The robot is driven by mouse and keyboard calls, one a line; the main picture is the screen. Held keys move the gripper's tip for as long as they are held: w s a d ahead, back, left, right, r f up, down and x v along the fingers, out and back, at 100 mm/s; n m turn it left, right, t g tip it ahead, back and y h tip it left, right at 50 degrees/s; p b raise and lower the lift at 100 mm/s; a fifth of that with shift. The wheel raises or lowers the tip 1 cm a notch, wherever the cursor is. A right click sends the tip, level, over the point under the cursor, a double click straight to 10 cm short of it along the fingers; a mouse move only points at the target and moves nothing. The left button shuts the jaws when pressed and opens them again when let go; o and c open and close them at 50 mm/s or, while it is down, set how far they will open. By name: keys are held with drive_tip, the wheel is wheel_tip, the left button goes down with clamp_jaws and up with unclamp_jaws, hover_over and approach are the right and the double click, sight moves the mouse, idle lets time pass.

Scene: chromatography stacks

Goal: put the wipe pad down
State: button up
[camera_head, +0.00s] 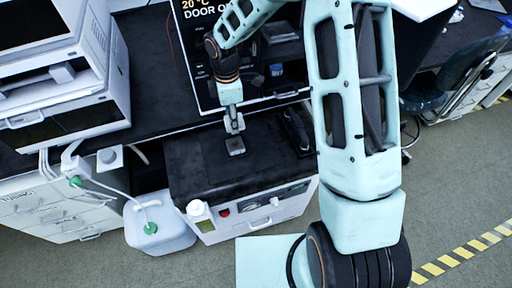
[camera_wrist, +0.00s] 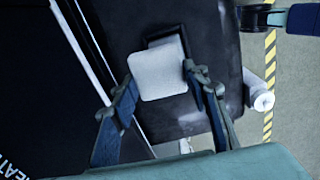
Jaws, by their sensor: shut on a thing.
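The wipe pad (camera_wrist: 158,72) is a pale, roughly square pad between my gripper's two fingers (camera_wrist: 164,84) in the wrist view. My gripper (camera_head: 234,124) is shut on it and points down over the black top of a low white instrument (camera_head: 195,170) in the head view. A small dark brownish square (camera_head: 235,147) shows on that top just below the fingertips. The wrist view shows a dark square outline (camera_wrist: 165,40) behind the pad. I cannot tell whether the pad touches the surface.
A dark display panel (camera_head: 203,75) stands behind the instrument. A black object (camera_head: 297,130) lies at the top's right side. A white jug with tubing (camera_head: 160,232) stands at the left on the floor. White stacked units (camera_head: 65,80) fill the upper left.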

drive_tip(key=s+d+r+b, duration=0.1)
drive_tip(key=s+d+b, duration=0.1)
drive_tip(key=s+d, duration=0.65)
drive_tip(key=s+d+r+b, duration=0.1)
drive_tip(key=s+d, duration=0.4)
drive_tip(key=s, duration=0.6)
drive_tip(key=p, duration=0.1)
hover_over(268, 157)
drive_tip(key=s, duration=0.1)
drive_tip(key=shift+n, duration=0.3)
wheel_tip(268, 157, down, 9)
drive_tip(key=shift+d+f, duration=0.1)
drive_tip(key=shift+w+f, duration=0.55)
drive_tip(key=shift+f, duration=1.5)
